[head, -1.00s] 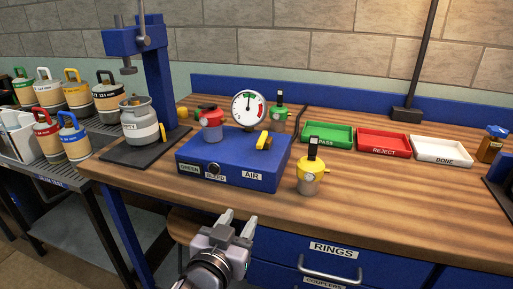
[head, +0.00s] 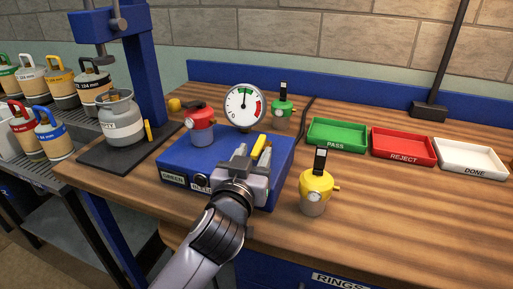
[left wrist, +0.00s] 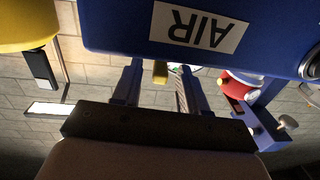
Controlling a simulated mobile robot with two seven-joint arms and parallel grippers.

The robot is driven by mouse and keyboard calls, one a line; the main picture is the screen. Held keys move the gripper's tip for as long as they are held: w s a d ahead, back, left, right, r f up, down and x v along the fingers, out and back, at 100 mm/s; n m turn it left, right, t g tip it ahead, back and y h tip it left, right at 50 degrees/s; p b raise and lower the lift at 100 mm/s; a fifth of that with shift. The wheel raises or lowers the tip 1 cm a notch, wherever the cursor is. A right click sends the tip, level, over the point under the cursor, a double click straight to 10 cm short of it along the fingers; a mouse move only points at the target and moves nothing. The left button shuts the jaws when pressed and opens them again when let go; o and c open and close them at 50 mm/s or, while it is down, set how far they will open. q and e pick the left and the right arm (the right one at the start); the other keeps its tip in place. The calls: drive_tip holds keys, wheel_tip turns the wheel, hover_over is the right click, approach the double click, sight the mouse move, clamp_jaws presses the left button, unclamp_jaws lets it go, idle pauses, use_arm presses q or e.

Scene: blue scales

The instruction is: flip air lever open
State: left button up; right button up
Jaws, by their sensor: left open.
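The yellow air lever (head: 260,145) is on top of the blue test box (head: 180,152) on the bench. It also shows as a short yellow end in the left wrist view (left wrist: 160,72). My left gripper (head: 253,154) is open at the front of the box. Its two fingers (left wrist: 157,85) reach towards the lever, which appears between them in the wrist view. I cannot tell whether either finger touches it. The AIR label (left wrist: 198,27) shows upside down in the wrist view; my gripper hides it in the head view. My right gripper is out of view.
A gauge (head: 244,106) and a red regulator (head: 200,124) stand at the box. A yellow regulator (head: 316,186) stands close on its right, a green one (head: 283,112) behind. Green (head: 337,148), red (head: 402,161) and white (head: 470,173) trays lie further right.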

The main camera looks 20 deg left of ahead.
use_arm(q)
drive_tip(key=shift+w, duration=1.15)
clamp_jaws()
drive_tip(key=shift+a+r+m+h+p, duration=0.15)
drive_tip(key=shift+a+m+h+p, duration=0.15)
drive_tip(key=shift+m+h+p, duration=0.45)
drive_tip(key=shift+h, duration=0.25)
unclamp_jaws()
drive_tip(key=shift+s, duration=0.15)
